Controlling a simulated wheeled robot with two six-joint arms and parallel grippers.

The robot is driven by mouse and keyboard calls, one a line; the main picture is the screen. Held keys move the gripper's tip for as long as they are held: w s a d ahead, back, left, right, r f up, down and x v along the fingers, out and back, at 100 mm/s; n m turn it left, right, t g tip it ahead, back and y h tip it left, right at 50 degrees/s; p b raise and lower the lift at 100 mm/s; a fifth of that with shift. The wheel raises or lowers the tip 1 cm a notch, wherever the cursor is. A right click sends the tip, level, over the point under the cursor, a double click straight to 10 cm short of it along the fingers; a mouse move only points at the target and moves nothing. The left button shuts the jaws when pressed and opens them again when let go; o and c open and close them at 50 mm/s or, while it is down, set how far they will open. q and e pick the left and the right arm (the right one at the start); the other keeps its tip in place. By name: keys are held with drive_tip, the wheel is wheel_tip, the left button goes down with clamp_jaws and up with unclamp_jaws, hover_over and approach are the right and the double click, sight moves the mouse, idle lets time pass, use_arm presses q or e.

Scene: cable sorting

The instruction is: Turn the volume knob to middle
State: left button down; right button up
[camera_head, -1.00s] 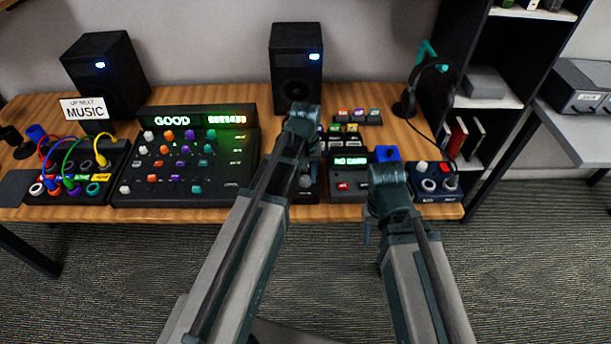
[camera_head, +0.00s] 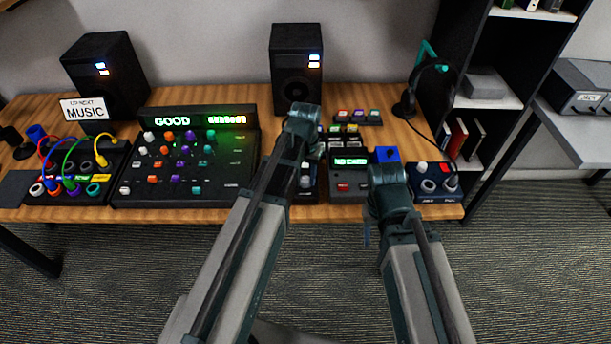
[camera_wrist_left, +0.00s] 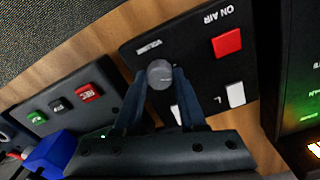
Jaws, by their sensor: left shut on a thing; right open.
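The volume knob (camera_wrist_left: 160,74) is a round grey knob on a black panel (camera_wrist_left: 205,62), with a "VOLUME" label beside it. In the left wrist view my left gripper (camera_wrist_left: 159,80) is shut on the knob, with one dark finger on each side of it. The same panel shows only in part behind my left arm in the head view (camera_head: 306,194), and the fingers are hidden there. My right gripper (camera_head: 388,182) is at the front of the desk before the "NO CARD" box, open; its fingers are mostly hidden.
On the panel are a red ON AIR button (camera_wrist_left: 228,42) and white switches (camera_wrist_left: 236,94). A mixer (camera_head: 185,165) reading GOOD stands to the left, and a NO CARD box (camera_head: 347,184) to the right. Two speakers (camera_head: 297,70) stand at the back.

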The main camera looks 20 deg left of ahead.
sight(306, 179)
use_arm(q)
drive_tip(key=m, duration=1.3)
drive_tip(key=shift+m, duration=0.3)
idle(0.3)
drive_tip(key=shift+c, duration=2.4)
unclamp_jaws()
drive_tip(key=shift+r, duration=0.1)
wheel_tip(306, 179, up, 14)
drive_tip(key=p, duration=1.3)
drive_tip(key=shift+f+p, duration=0.2)
drive_tip(key=shift+p, duration=0.2)
